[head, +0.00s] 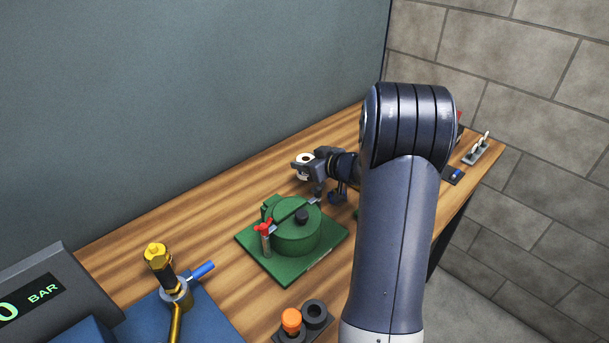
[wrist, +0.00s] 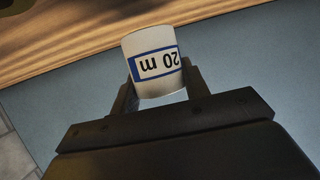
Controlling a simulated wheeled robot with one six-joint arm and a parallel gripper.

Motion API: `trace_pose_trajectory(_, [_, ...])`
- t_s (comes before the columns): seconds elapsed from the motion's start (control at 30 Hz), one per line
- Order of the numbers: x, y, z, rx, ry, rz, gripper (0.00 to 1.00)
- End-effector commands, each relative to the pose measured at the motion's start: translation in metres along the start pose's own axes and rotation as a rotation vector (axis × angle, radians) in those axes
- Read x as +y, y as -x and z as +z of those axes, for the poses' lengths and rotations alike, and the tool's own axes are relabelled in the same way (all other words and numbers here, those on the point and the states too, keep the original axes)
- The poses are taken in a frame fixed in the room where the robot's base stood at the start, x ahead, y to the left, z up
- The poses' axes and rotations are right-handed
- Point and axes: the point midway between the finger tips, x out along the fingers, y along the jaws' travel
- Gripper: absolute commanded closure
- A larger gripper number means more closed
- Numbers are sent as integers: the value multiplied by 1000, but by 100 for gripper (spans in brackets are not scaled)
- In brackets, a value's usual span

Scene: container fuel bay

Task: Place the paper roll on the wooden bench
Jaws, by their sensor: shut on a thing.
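The paper roll (wrist: 152,62) is white with a blue-framed "20 m" label, upside down in the wrist view. My gripper (wrist: 160,85) is shut on it, with one finger on each side. In the head view the roll (head: 303,158) shows as a small white ring at the end of my gripper (head: 308,165), near the back of the wooden bench (head: 140,246). My gripper partly hides the roll there. I cannot tell whether the roll touches the bench top.
A green lidded pot (head: 296,232) on a green plate stands in front of my gripper. A brass fitting (head: 160,262) with a blue lever, a gauge display (head: 30,300) and an orange-capped holder (head: 291,321) are nearer. A blue-grey wall (head: 200,90) borders the bench's back.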

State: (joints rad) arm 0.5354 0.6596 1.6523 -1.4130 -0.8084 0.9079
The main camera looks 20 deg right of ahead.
Motion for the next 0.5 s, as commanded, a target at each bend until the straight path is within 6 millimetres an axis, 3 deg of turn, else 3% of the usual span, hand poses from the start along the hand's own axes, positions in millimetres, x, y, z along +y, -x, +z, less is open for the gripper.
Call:
trace_pose_trajectory(0.2, [0, -12, 28, -1, -2, -1, 80])
trace_pose_trajectory(0.5, [0, -13, 30, 0, 0, 0, 80])
